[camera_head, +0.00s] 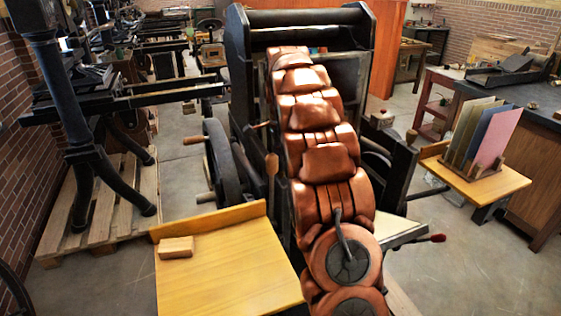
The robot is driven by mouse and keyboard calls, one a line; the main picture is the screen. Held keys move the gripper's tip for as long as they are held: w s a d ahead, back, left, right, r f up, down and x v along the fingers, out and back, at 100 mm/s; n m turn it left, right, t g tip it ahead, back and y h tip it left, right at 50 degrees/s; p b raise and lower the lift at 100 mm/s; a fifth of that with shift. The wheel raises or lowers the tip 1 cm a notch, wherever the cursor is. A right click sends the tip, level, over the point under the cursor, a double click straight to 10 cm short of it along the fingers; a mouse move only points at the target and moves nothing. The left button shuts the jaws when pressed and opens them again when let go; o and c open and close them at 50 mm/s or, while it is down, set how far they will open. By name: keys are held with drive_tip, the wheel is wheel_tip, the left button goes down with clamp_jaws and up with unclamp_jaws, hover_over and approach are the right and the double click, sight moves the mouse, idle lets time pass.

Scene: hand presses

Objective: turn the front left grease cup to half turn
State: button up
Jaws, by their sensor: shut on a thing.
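A black hand press (238,62) stands straight ahead, with a dark roller bar across its top. My copper-coloured arm reaches up from the bottom of the view over the middle of the press. The far end of the arm is at the press's upper part, and my gripper is hidden beyond it. I cannot make out the front left grease cup; the arm covers much of the press's front. A dark wheel (222,165) with a wooden handle (194,140) is on the press's left side.
A yellow wooden board (230,275) with a small wood block (176,247) is at front left. A wooden shelf (500,184) with upright coloured sheets (497,138) is at right. Another black press (65,90) stands on a pallet (110,232) at left.

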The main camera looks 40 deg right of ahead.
drive_tip(key=m+b, duration=0.1)
drive_tip(key=m, duration=0.3)
drive_tip(key=shift+m, duration=0.4)
idle(0.4)
drive_tip(key=o, duration=1.1)
drive_tip(key=shift+o, duration=0.2)
